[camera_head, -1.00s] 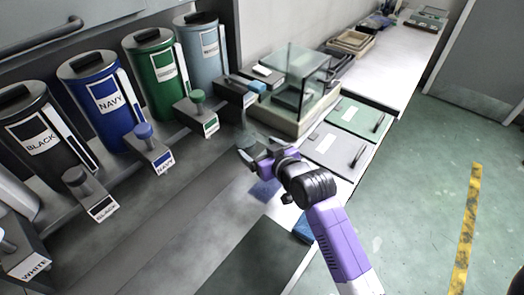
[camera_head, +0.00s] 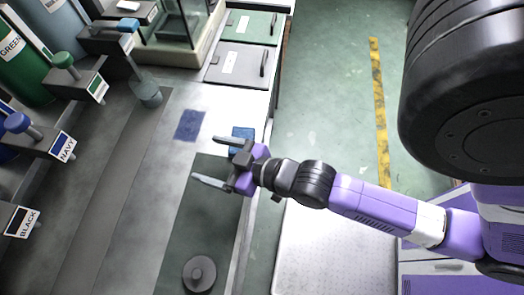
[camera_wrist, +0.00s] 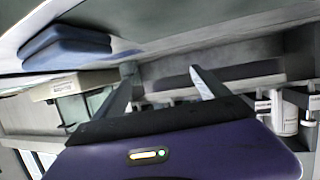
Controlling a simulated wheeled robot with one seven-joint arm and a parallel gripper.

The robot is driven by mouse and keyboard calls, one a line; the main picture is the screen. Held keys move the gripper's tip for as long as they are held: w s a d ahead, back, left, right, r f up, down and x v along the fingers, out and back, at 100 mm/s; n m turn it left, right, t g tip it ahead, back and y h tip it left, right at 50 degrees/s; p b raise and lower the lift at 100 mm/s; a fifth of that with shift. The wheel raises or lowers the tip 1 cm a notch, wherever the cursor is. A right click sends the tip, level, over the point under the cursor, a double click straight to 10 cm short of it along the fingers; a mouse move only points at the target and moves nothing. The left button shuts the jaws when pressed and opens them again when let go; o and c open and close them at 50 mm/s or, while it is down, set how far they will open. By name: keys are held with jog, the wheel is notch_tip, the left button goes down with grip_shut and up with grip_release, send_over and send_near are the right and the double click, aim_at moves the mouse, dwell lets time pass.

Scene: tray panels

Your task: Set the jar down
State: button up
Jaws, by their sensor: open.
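A grey-green, translucent vessel that looks like the jar (camera_head: 149,95) stands on the grey strip of the counter, upper left in the head view, at the end of the row of dispensers. My gripper (camera_head: 207,160) is open and empty, apart from the jar, over the counter's front part near a dark mat (camera_head: 196,226). In the wrist view the two fingers (camera_wrist: 163,88) are spread with nothing between them.
A blue square (camera_head: 189,125) lies on the counter, and a blue block (camera_head: 242,138) sits by the front edge. A round grey knobbed disc (camera_head: 199,273) is on the mat. Dispensers (camera_head: 42,142) line the left; a glass case (camera_head: 170,22) stands at the back.

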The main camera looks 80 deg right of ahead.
jog(key=shift+n+y, duration=0.5)
jog(key=shift+y, duration=0.1)
jog(key=s+a, duration=0.1)
jog(key=s, duration=0.1)
jog(key=s+a+r, duration=0.1)
jog(key=s, duration=0.1)
jog(key=s+a+r, duration=0.1)
jog(key=s, duration=0.1)
jog(key=shift+s+a, duration=0.3)
jog(key=s+a+r+n+y, duration=0.1)
jog(key=s+a+r, duration=0.2)
jog(key=s+r, duration=0.2)
jog(key=shift+s+t+y, duration=0.3)
jog(key=shift+s+t, duration=0.1)
jog(key=shift+s, duration=0.35)
